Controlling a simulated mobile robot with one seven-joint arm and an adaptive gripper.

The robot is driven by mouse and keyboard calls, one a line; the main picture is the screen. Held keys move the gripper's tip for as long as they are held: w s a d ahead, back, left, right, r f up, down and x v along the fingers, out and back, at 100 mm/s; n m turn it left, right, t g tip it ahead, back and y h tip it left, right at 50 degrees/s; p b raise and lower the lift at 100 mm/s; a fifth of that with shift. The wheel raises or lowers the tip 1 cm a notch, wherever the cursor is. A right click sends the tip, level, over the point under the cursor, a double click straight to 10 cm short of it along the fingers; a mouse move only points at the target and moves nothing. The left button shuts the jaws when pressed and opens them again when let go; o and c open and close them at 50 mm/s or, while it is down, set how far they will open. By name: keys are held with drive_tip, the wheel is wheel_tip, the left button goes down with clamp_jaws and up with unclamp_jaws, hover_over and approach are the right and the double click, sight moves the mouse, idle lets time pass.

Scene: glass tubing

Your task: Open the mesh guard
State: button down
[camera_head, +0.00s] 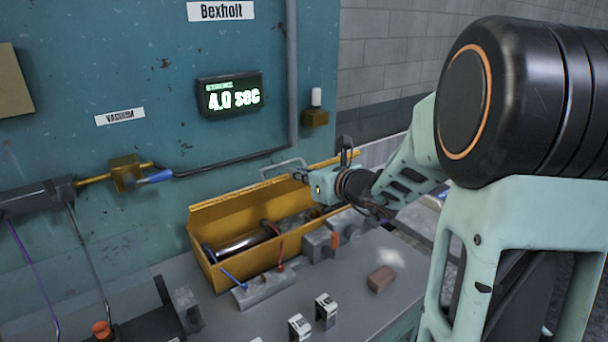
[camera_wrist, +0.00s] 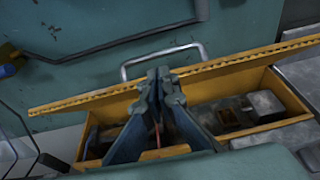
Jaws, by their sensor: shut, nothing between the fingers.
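The mesh guard (camera_head: 232,211) is the yellow panel along the back of a yellow trough (camera_head: 221,278). It stands raised, leaning toward the teal wall, with the trough's inside exposed. In the wrist view the guard (camera_wrist: 235,65) shows mostly as a narrow edge. A bent metal handle (camera_head: 283,166) is on its upper edge; it also shows in the wrist view (camera_wrist: 160,60). My gripper (camera_wrist: 160,76) is shut and empty, with its tips over the guard's edge beside the handle. I cannot tell whether they touch it. In the head view my gripper (camera_head: 301,175) is at the guard's right half.
Inside the trough lie a shiny cylinder (camera_head: 238,246) and dark fixtures. A block with blue and red levers (camera_head: 263,289), a grey clamp block (camera_head: 319,244), switches and a brown block (camera_head: 381,279) sit on the bench in front. A cable and pipe run along the wall.

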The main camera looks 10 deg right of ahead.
sight(281, 165)
drive_tip(key=x, duration=0.5)
drive_tip(key=shift+w+a+r+g+p, duration=0.25)
drive_tip(key=shift+w+r+g+p, duration=0.3)
drive_tip(key=shift+p, duration=0.8)
drive_tip(key=shift+w+a+r+h+p, duration=0.15)
drive_tip(key=shift+w+r+h+p, duration=0.15)
drive_tip(key=shift+p, duration=0.2)
drive_tip(key=shift+w+a+r+p, duration=0.2)
drive_tip(key=shift+w+p, duration=0.15)
drive_tip(key=shift+p, duration=0.1)
drive_tip(key=shift+w+a+r, duration=0.3)
drive_tip(key=shift+w+a, duration=0.15)
drive_tip(key=shift+w, duration=0.7)
drive_tip(key=shift+w+a+r, duration=0.35)
drive_tip(key=shift+w+a, duration=0.1)
drive_tip(key=shift+w, duration=0.7)
drive_tip(key=shift+w+a+r, duration=0.3)
drive_tip(key=shift+w+a, duration=0.15)
drive_tip(key=shift+w, duration=0.65)
drive_tip(key=shift+r+p, duration=0.1)
drive_tip(key=shift+p, duration=0.2)
